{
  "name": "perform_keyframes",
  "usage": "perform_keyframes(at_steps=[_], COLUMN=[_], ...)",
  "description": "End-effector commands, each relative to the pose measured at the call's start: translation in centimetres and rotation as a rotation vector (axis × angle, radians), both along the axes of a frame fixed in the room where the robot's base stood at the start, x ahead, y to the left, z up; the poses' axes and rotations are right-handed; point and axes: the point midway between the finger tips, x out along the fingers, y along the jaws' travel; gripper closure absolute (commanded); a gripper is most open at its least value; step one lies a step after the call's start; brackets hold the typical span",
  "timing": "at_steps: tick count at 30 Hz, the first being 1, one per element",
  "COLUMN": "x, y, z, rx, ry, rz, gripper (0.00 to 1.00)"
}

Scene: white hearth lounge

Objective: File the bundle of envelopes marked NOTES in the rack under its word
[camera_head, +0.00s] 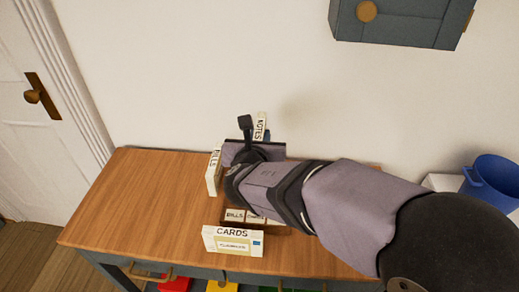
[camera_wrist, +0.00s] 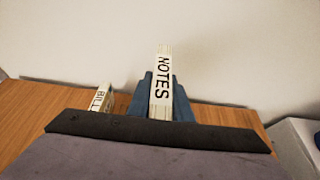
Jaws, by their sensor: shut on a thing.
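The bundle of envelopes marked NOTES (camera_head: 261,126) stands on end near the wall, above the back of the wooden desk. In the wrist view the NOTES bundle (camera_wrist: 161,80) is upright between the blue fingers of my gripper (camera_wrist: 160,103), which is shut on it. Its lower end is hidden. The rack (camera_head: 283,230) lies partly under my arm. Its visible labels read BILLS and what looks like CARDS; the rest is hidden.
A BILLS bundle (camera_head: 213,172) stands left of my gripper. A CARDS bundle (camera_head: 233,241) stands at the desk's front. The desk's left side (camera_head: 135,205) is clear. A blue cup (camera_head: 490,183) is at the right, and a grey cabinet (camera_head: 405,22) hangs above.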

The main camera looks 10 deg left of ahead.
Motion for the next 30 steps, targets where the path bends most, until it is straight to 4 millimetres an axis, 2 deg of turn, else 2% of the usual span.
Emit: perform_keyframes(at_steps=[1, 4, 13, 17, 22, 30], x=[0.0, 0.0, 0.0, 0.2, 0.6, 1.1], y=[0.0, 0.0, 0.0, -0.3, -1.6, -5.6], z=[1.2, 2.3, 3.5, 2.8, 1.4, -1.1], rx=[0.004, 0.002, 0.001, 0.0, 0.002, 0.003], ry=[-0.003, -0.003, -0.001, 0.0, -0.002, -0.003], rz=[0.0, 0.0, 0.0, -0.008, -0.035, -0.105], gripper=[1.0, 1.0, 1.0, 1.0, 1.0, 1.0])
